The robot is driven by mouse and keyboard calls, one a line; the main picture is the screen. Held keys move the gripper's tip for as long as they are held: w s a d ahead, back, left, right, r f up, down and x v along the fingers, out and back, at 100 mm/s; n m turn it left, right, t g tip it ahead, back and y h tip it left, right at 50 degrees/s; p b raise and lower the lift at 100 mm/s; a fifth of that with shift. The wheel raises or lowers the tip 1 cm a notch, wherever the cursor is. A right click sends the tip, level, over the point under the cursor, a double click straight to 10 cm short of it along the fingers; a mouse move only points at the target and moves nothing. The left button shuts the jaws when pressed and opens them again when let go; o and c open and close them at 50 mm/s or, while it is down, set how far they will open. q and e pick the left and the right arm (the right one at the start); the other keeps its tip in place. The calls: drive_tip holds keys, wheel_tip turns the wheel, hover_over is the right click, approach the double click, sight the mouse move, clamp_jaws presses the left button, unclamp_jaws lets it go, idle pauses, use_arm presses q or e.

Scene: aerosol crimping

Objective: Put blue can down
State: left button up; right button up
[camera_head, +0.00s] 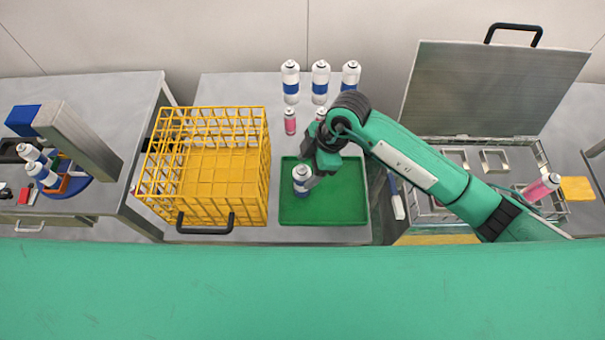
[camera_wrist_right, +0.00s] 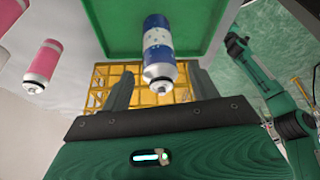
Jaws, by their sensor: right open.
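The blue can (camera_head: 301,181), white with a blue band, stands upright in the green tray (camera_head: 345,203), near its left side. My right gripper (camera_head: 311,179) is at the can and partly covers it. In the right wrist view the can (camera_wrist_right: 158,52) shows upside down against the tray (camera_wrist_right: 115,20), between the two spread fingers of the right gripper (camera_wrist_right: 160,88). Gaps show between the can and both fingers. The gripper is open. My left gripper is not in the head view; I cannot make it out in the wrist view.
A yellow wire basket (camera_head: 212,165) stands just left of the tray. Several blue-banded cans (camera_head: 320,82) stand behind it, with a pink can (camera_head: 290,122) nearer. A raised metal lid (camera_head: 485,90) is at the right. The right part of the tray is clear.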

drive_tip(key=b+v, duration=0.1)
drive_tip(key=v, duration=0.6)
drive_tip(key=shift+r, duration=0.35)
drive_tip(key=shift+d, duration=0.1)
